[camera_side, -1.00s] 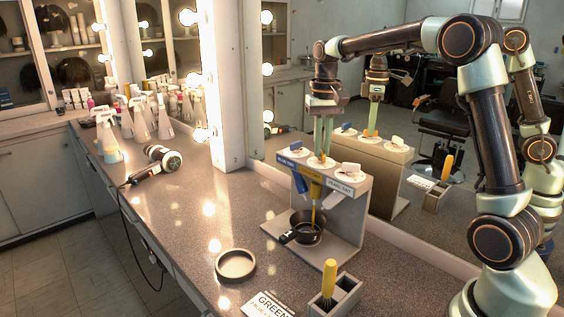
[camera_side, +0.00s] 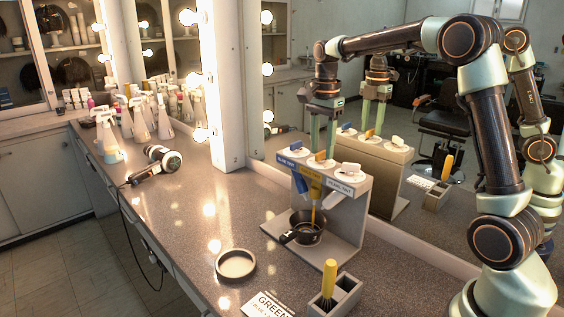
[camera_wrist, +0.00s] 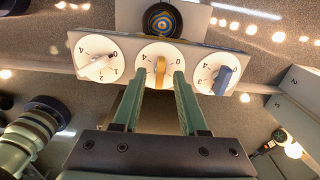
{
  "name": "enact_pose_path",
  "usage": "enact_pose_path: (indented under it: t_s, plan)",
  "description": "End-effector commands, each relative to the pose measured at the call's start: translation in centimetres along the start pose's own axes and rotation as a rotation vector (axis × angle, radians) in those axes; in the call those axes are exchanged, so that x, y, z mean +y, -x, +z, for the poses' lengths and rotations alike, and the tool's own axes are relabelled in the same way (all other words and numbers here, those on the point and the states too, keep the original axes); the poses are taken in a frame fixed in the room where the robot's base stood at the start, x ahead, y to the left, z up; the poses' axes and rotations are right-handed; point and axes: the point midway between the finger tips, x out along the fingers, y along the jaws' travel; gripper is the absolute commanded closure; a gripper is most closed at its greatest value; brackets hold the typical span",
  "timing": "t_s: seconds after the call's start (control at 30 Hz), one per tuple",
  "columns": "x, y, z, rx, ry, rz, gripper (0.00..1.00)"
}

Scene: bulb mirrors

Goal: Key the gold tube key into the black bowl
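The gold key (camera_side: 320,156) stands on the middle dial of the grey dispenser rack (camera_side: 352,205), above the gold tube (camera_side: 311,182). In the wrist view the gold key (camera_wrist: 160,71) points up the picture, between the figures 4 and 0. My gripper (camera_side: 322,147) is open above it, with its fingers apart on either side and nothing held. The fingers also show in the wrist view (camera_wrist: 161,80). The black bowl (camera_side: 309,236) stands under the tubes, with a gold strand between the gold tube and the bowl. In the wrist view the bowl (camera_wrist: 148,22) contains blue and gold rings.
Blue key (camera_wrist: 222,79) and white key (camera_wrist: 99,63) flank the gold one closely. A round dish (camera_side: 236,265), a card reading GREEN (camera_side: 268,305) and a grey holder (camera_side: 346,293) with a yellow-handled brush (camera_side: 329,280) stand in front. A mirror (camera_side: 400,180) is behind the rack.

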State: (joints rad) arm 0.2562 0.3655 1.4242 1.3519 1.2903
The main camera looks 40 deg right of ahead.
Motion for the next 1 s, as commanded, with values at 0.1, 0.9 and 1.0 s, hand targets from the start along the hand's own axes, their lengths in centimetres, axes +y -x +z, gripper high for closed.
enact_pose_path:
  t_s: [0.1,0.9,1.0]
  plan:
    - [0.0,0.0,0.0,0.000,0.001,0.000,0.57]
    - [0.0,5.9,0.0,0.000,0.003,-0.001,0.57]
    - [0.0,6.0,0.0,0.000,0.003,0.001,0.57]
